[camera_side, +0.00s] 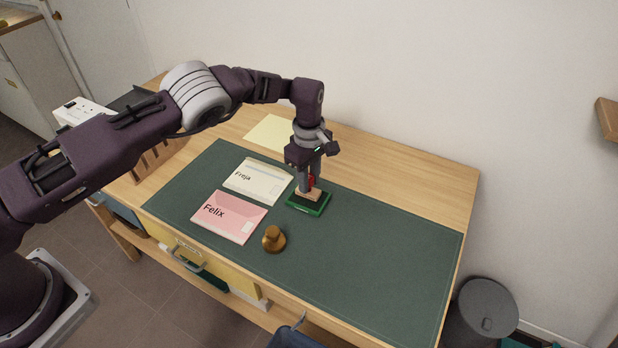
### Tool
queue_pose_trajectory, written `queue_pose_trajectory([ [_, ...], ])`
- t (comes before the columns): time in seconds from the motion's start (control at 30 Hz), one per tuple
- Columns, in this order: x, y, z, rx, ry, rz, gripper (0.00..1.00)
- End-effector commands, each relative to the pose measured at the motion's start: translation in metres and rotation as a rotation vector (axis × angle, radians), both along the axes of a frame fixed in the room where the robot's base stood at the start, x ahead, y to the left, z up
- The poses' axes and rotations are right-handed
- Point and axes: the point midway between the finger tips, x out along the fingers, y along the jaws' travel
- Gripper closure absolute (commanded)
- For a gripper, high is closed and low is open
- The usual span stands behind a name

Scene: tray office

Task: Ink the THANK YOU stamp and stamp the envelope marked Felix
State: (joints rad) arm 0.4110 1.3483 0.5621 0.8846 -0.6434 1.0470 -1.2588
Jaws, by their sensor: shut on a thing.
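My gripper (310,186) points down and is shut on a stamp with a red handle (312,181) and a light wooden base. The stamp is at the green ink pad (318,209), its base over the dark pad surface; I cannot tell whether it touches. The stamp's lettering is hidden. The pink envelope marked Felix (225,222) lies flat on the dark green mat, left of the pad. It has a pale square at its lower right corner.
A round brass-coloured object with a knob (273,239) stands right of the Felix envelope. Yellow paper (270,133) lies behind. The mat's right side (390,250) is clear.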

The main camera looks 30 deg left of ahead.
Motion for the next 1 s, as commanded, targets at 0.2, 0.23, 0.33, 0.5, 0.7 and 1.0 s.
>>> queue_pose_trajectory([
  [0.2,0.0001,0.0001,-0.0026,0.000,0.000,0.000,1.00],
  [0.23,0.0001,0.0001,-0.0030,0.000,0.000,0.000,1.00],
  [0.33,0.0002,0.0001,-0.0041,0.000,-0.001,0.000,1.00],
  [0.5,0.0002,0.0001,-0.0061,0.000,-0.001,0.000,1.00],
  [0.7,0.0002,0.0001,-0.0063,0.000,-0.001,0.000,1.00],
  [1.0,0.0001,-0.0001,-0.0077,-0.001,0.000,0.001,1.00],
])
